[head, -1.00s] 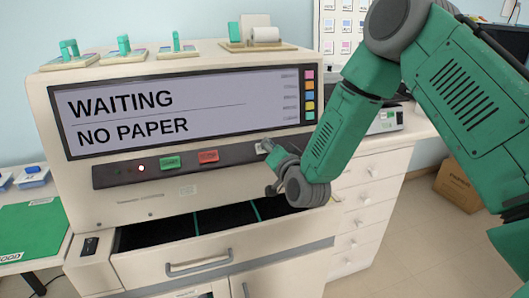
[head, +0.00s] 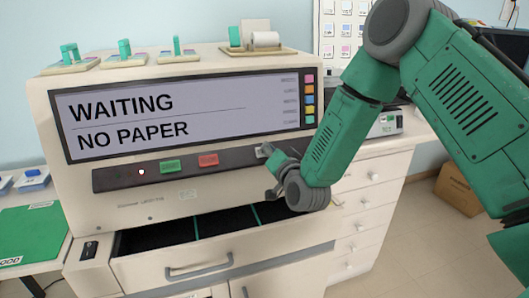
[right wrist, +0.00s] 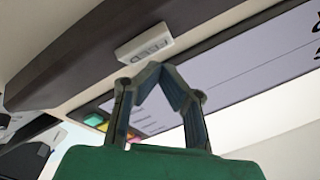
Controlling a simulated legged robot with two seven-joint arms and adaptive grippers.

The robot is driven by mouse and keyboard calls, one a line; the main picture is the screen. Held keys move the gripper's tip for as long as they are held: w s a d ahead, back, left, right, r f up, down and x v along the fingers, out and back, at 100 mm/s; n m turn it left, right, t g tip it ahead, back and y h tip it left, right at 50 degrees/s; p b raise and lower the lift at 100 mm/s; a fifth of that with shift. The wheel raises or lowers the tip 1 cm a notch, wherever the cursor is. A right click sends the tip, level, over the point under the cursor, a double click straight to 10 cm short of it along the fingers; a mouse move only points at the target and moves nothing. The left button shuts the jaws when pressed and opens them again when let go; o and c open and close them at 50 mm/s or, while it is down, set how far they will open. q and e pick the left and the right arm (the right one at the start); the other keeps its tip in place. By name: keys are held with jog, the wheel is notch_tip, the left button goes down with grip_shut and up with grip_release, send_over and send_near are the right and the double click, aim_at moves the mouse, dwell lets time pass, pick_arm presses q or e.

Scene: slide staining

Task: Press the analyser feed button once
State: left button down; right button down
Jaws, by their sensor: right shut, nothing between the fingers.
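The analyser (head: 110,195) is a large cream machine whose screen (head: 230,112) reads WAITING and NO PAPER. Its feed button is a pale block at the right end of the dark control strip (head: 120,179), partly covered by my right gripper in the head view. In the right wrist view the feed button (right wrist: 145,46) shows upside-down lettering. My right gripper (head: 272,170) is shut and empty in front of the strip's right end. In the right wrist view its fingertips (right wrist: 158,68) meet just below the button; I cannot tell whether they touch it. My left gripper is out of view.
Green (head: 170,166) and red (head: 208,160) buttons sit left on the strip. An open drawer (head: 205,258) juts out below. A paper roll (head: 265,39) stands on a holder on top, beside several green-handled pieces. White drawers (head: 365,215) stand to the right.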

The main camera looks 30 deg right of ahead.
dwell(0.4)
jog(key=shift+w+f, duration=0.2)
jog(key=shift+w, duration=0.05)
jog(key=shift+w+d+f+b, duration=0.1)
jog(key=shift+w+f+b, duration=0.15)
jog(key=shift+b, duration=0.2)
dwell(0.4)
jog(key=shift+s+r, duration=0.15)
jog(key=shift+s+r+p, duration=0.4)
jog(key=shift+p, duration=0.05)
dwell(0.4)
jog(key=s+r+p, duration=0.1)
jog(key=s+a+r+p, duration=0.1)
jog(key=s+r+p, duration=0.1)
jog(key=shift+s+r, duration=0.2)
jog(key=shift+r, duration=0.1)
jog(key=shift+f, duration=0.1)
dwell(0.7)
